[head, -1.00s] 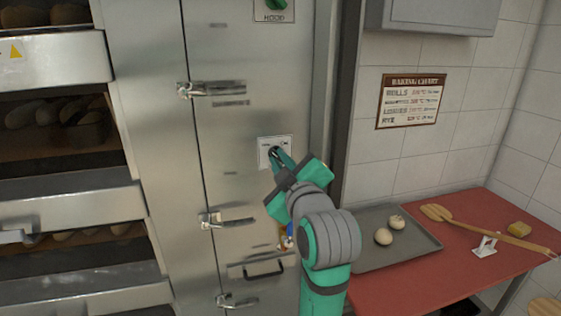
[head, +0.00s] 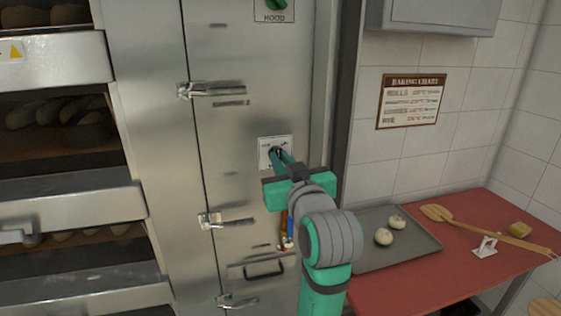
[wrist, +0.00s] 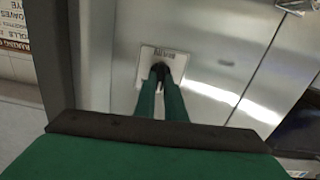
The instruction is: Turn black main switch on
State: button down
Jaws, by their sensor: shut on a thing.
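The black main switch (wrist: 160,69) is a small dark knob on a pale plate on the steel cabinet door; the plate (head: 285,141) has printed marks. My gripper (head: 279,157) reaches the plate from the front. In the wrist view its two green fingers (wrist: 161,88) close around the black knob, one on each side. The fingers hide most of the knob in the head view, so I cannot read its exact setting.
A green hood switch (head: 275,4) sits higher on the cabinet. Metal latches (head: 212,89) line the door. Oven decks with bread (head: 60,110) stand left. At right, a red table (head: 480,225) holds a tray (head: 425,245) with dough and a wooden peel (head: 500,235).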

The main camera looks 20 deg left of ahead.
jog(key=shift+r+m, duration=0.1)
jog(key=shift+m, duration=4.7)
jog(key=c, duration=1.8)
grip_release()
jog(key=shift+w, duration=0.1)
jog(key=shift+d, duration=0.1)
